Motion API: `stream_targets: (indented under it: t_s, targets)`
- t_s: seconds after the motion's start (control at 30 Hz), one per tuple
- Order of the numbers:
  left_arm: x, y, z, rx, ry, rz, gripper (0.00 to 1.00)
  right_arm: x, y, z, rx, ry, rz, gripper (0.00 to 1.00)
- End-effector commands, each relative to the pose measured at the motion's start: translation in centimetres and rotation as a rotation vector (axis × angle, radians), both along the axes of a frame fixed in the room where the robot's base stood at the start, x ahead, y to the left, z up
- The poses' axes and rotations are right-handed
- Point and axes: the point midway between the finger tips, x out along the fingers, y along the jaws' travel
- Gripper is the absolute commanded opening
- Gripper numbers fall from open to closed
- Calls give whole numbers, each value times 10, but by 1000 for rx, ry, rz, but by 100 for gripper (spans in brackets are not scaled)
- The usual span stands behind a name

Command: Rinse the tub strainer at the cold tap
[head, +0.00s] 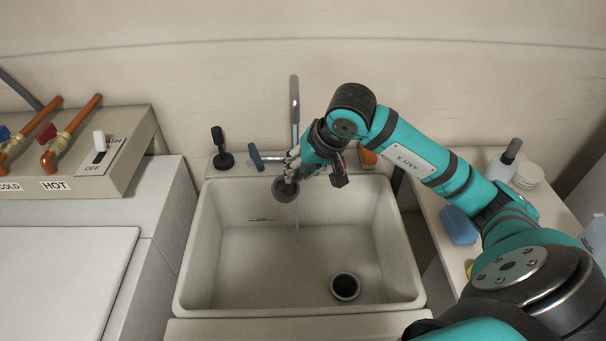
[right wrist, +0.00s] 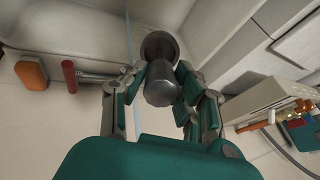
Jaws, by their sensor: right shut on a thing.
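My right gripper (head: 293,168) is shut on the tub strainer (head: 285,190), a dark grey round cup with a stem, and holds it over the back of the sink (head: 190,250). In the right wrist view the strainer (right wrist: 158,88) sits between the fingers. The tall spout (head: 294,100) stands behind the gripper. A thin stream of water (head: 297,217) falls close beside the strainer; I cannot tell whether it touches it. The blue cold tap handle (head: 256,157) is left of the gripper. A red handle (right wrist: 69,76) shows in the right wrist view. My left gripper is out of view.
A black knobbed object (head: 222,152) and an orange block (head: 368,157) are on the sink's back ledge. The drain (head: 345,287) is at front right. A blue sponge (head: 459,226), a bottle (head: 505,162) and a white tub (head: 527,176) stand on the right counter. The basin is otherwise clear.

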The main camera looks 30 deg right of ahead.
Motion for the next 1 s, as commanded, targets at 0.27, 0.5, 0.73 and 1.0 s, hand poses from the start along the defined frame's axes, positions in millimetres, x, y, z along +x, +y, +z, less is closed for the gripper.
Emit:
stream_targets:
  t_s: [0.27, 0.5, 0.73, 1.0]
  targets:
    - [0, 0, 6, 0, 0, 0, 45, 26, -10, -4, 4, -1, -2, 0]
    - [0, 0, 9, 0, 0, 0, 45, 48, -19, -9, 3, -2, 0, 0]
    - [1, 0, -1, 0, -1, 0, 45, 68, -29, -16, 0, -3, -1, 0]
    - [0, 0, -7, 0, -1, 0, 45, 85, -35, -19, 0, -1, 1, 0]
